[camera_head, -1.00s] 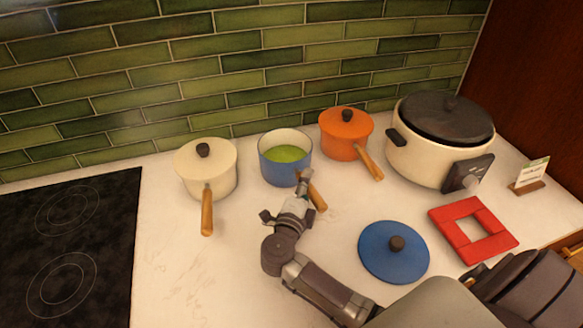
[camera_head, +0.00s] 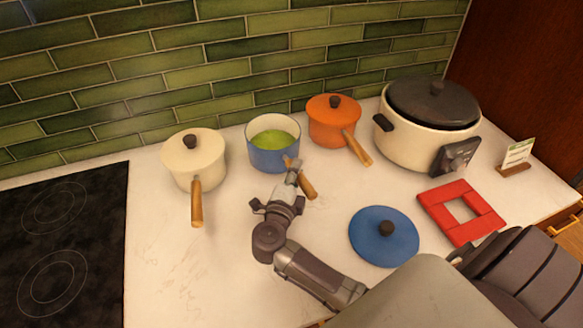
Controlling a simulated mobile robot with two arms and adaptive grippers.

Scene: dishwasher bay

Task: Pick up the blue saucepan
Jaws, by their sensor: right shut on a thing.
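The blue saucepan (camera_head: 272,158) stands upright near the tiled wall, uncovered, with green contents inside. Its wooden handle (camera_head: 308,188) points toward the front right. My right gripper (camera_head: 293,170) is at the handle near the pan's side and is shut on it. The fingers hide part of the handle. I cannot tell whether the pan's base is clear of the counter. My left gripper is not in view.
A cream saucepan (camera_head: 193,159) stands left, an orange one (camera_head: 332,120) right. A large cooker (camera_head: 425,140) is at the back right. A blue lid (camera_head: 375,247) and red trivet (camera_head: 440,200) lie in front. A black cooktop (camera_head: 60,250) is at the left.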

